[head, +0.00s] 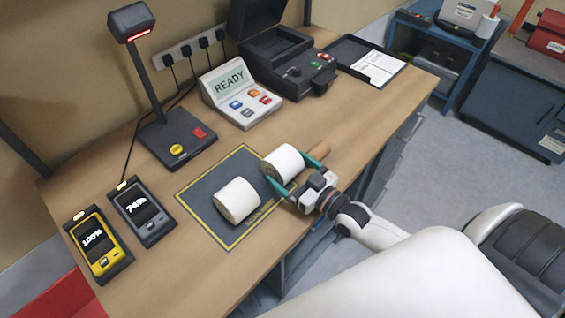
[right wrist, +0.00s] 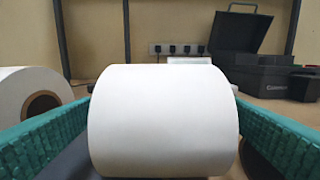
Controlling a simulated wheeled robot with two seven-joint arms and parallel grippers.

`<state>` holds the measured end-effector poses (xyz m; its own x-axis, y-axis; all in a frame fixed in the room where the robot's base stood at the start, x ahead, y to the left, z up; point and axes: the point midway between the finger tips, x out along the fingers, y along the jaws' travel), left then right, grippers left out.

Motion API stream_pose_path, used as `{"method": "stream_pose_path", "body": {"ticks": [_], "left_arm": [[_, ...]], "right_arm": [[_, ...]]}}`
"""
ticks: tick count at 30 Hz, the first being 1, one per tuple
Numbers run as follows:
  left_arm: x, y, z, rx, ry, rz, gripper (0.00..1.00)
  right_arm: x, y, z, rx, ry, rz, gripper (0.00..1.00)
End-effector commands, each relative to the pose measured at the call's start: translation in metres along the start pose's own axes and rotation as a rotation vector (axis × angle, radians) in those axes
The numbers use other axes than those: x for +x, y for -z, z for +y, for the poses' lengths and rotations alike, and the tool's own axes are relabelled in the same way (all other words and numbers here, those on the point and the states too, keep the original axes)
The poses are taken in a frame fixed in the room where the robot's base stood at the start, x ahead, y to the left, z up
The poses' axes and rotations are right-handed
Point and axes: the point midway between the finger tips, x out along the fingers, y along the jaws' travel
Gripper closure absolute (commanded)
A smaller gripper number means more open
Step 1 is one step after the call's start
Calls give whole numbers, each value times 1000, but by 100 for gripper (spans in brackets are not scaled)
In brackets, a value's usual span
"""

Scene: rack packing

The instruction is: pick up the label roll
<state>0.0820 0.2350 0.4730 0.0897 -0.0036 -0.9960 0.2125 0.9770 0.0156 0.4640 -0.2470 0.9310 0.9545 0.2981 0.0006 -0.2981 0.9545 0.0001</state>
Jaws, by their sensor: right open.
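A white label roll (head: 283,162) lies on its side at the right edge of the dark mat. My right gripper (head: 290,169) is open around it, one green finger on each side. My left gripper is not in view.
The yellow-edged dark mat (head: 212,187) lies on the wooden bench (head: 150,270). A scanner stand (head: 175,142), READY display (head: 238,97) and black printer (head: 285,62) stand behind. Two handheld devices lie left.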

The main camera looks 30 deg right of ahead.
Motion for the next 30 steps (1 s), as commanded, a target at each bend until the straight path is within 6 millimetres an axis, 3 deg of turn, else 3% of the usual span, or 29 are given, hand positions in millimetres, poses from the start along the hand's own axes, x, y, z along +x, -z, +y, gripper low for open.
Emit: {"method": "stream_pose_path", "body": {"ticks": [6, 15, 26, 30], "left_arm": [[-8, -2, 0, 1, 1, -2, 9], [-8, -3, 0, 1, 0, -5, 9], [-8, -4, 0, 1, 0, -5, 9], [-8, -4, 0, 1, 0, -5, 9]], "right_arm": [[28, -1, -2, -1, 0, -2, 5], [32, 0, -1, -1, 0, 0, 5], [31, 0, -2, -1, 0, 0, 64], [32, -1, -2, -1, 0, -4, 64]]}}
